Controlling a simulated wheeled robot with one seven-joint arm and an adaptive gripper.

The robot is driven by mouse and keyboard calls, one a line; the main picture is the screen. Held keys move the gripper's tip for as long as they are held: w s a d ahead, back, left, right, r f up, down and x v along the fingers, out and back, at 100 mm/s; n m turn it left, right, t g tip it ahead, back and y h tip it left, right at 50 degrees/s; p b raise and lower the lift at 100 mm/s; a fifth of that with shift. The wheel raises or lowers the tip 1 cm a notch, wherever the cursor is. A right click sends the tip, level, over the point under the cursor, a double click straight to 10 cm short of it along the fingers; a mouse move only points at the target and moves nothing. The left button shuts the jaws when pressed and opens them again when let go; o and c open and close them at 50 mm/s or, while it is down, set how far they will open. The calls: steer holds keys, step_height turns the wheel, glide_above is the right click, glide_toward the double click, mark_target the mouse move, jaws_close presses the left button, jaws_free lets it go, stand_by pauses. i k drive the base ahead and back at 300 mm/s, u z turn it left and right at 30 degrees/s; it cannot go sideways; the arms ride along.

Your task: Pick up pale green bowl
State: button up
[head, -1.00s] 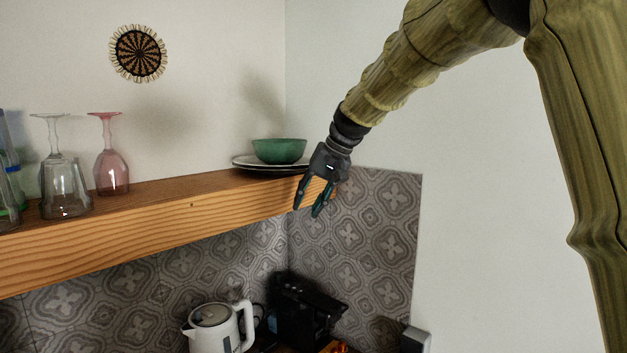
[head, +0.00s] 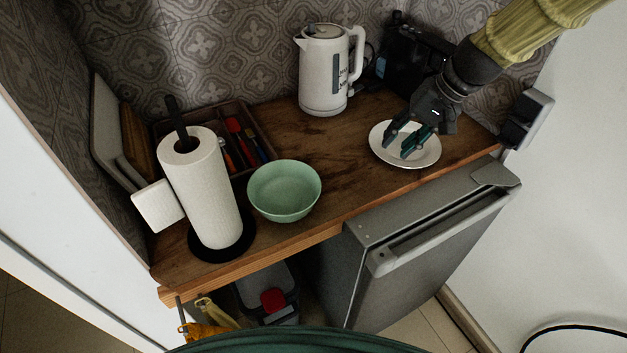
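The pale green bowl (head: 284,190) stands upright on the wooden counter (head: 340,180), near its front edge, right of the paper towel roll. It looks empty. My gripper (head: 398,147) is to the right of the bowl, above or at a white plate (head: 424,160), with its fingers pointing down and left. The fingers are apart and nothing shows between them. I cannot tell whether the fingertips touch the plate.
A paper towel roll (head: 205,195) on a black stand is close to the bowl's left. A cutlery tray (head: 258,130) lies behind it. A white kettle (head: 324,75) and a black machine (head: 405,65) stand at the back. A small fridge (head: 400,250) is below the counter.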

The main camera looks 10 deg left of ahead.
mark_target(283, 191)
steer(key=z, duration=2.35)
steer(key=k, duration=1.05)
steer(key=u, duration=1.8)
